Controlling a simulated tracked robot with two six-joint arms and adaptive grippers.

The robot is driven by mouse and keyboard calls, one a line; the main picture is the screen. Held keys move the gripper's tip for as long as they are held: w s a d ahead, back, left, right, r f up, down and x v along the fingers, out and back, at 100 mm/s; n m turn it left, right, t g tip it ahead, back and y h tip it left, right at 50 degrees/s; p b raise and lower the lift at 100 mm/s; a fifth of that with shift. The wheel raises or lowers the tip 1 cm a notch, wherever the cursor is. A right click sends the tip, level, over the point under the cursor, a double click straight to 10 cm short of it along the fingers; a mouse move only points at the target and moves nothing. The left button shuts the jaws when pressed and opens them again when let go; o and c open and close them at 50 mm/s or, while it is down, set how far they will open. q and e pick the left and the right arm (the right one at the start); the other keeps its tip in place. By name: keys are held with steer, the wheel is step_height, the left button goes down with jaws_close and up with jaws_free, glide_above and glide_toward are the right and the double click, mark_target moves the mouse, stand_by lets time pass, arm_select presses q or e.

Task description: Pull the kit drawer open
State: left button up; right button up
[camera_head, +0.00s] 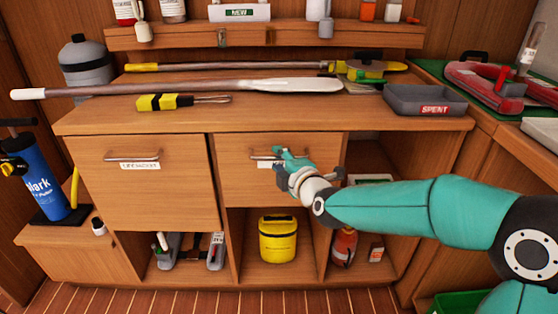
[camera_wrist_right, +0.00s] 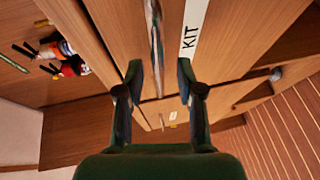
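The kit drawer (camera_head: 237,183) is the middle wooden front under the worktop and looks shut. Its metal bar handle (camera_head: 262,155) is partly hidden by my right gripper (camera_head: 292,165), which is right in front of it. In the right wrist view the handle (camera_wrist_right: 154,40) runs up the picture beside the white KIT label (camera_wrist_right: 194,28). The two fingers of my right gripper (camera_wrist_right: 158,75) stand apart, one on each side of the handle's line. I cannot tell whether they touch it. My left gripper is not in view.
A wider front with a similar handle (camera_head: 135,158) is left of the drawer. A yellow tub (camera_head: 278,240) stands in the open bay below. The worktop (camera_head: 290,120) above holds a paddle (camera_head: 200,88) and a grey SPENT tray (camera_head: 425,99).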

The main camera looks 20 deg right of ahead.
steer(key=shift+x, duration=0.85)
steer(key=shift+c, duration=0.3)
jaws_close()
